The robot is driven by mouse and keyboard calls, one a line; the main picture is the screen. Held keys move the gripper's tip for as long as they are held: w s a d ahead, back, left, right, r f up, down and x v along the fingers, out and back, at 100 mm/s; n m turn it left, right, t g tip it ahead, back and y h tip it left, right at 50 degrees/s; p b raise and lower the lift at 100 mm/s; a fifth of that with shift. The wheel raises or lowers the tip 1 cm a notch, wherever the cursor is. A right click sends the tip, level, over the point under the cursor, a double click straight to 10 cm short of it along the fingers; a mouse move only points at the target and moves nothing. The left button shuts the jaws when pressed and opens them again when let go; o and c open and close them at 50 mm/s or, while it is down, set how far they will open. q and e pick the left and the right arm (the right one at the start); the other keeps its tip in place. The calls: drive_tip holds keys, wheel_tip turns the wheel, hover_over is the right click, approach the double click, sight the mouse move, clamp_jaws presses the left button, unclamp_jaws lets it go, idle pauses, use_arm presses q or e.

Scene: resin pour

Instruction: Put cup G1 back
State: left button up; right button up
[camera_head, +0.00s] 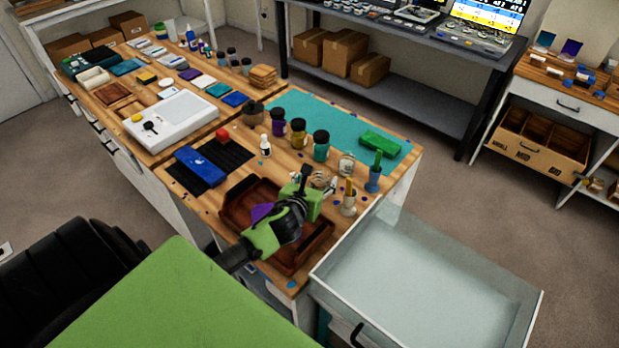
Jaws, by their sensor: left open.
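My left gripper (306,180) is over the front end of the wooden workbench (268,180), above the brown tray (240,203). It is open; its fingertips are small and partly hidden by its own body. A small clear cup (322,180) stands close beyond the gripper. Another clear cup (346,165) stands on the bench further back, near the teal mat (320,112). I cannot read a G1 label on either cup. A purple thing (262,211) shows in the tray, partly hidden by my wrist. My right gripper is not in view.
Dark-lidded jars (299,133) and brush holders (374,180) stand close around the gripper. An open, empty-looking drawer (430,285) juts out at the right front.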

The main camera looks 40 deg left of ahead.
use_arm(q)
drive_tip(key=v, duration=1)
drive_tip(key=shift+b, duration=0.4)
drive_tip(key=shift+f, duration=0.1)
